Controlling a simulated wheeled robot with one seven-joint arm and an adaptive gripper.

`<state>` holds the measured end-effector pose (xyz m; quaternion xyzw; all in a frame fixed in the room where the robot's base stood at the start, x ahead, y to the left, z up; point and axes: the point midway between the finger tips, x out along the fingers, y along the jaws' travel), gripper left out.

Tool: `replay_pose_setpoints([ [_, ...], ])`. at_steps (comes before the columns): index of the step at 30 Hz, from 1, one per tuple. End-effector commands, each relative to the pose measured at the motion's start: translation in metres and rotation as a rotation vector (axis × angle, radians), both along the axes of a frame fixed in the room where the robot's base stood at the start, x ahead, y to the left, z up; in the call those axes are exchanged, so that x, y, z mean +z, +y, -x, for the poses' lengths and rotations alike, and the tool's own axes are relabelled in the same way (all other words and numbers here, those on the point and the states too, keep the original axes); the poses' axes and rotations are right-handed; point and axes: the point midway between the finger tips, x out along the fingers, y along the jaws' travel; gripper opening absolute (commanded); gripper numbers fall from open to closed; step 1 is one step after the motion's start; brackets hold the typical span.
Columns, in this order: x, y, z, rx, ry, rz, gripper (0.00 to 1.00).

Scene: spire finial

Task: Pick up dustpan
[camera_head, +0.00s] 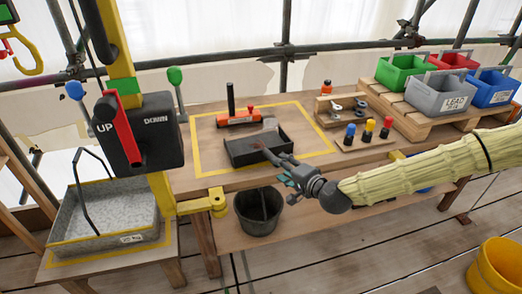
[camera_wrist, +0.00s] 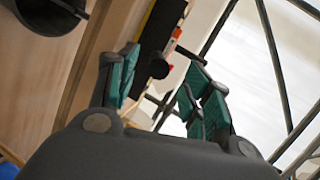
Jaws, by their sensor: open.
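The dustpan (camera_head: 252,151) is a dark, shallow pan lying on the wooden bench inside a yellow taped outline. Its dark handle seems to point right, toward my gripper (camera_head: 284,180). My gripper is at the bench's front edge, just in front of the pan and right of its middle. In the wrist view my gripper (camera_wrist: 163,72) has its teal-padded fingers spread apart. The dark dustpan (camera_wrist: 165,27) shows beyond them, with a dark rounded end, likely its handle, between the fingers. Nothing is held. I cannot tell the exact gap to the handle.
An orange-red tool (camera_head: 240,116) lies behind the dustpan. A rack with coloured-top pegs (camera_head: 366,133) stands to the right. A black bucket (camera_head: 258,212) sits below the bench front. A lever box (camera_head: 140,135) and grey tray (camera_head: 100,222) are at left.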

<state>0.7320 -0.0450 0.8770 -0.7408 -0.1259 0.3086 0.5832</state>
Motion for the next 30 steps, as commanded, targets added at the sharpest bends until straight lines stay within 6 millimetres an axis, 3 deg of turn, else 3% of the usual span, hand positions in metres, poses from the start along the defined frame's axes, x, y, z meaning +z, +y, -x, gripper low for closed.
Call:
replay_pose_setpoints([
  [6,-0.009,0.017,-0.022,0.002,0.002,0.002,0.50],
  [14,-0.013,0.023,-0.035,0.003,0.002,0.001,0.50],
  [22,-0.021,0.032,-0.068,0.002,0.002,0.002,0.50],
  [30,-0.027,0.040,-0.078,0.002,0.002,0.002,0.50],
])
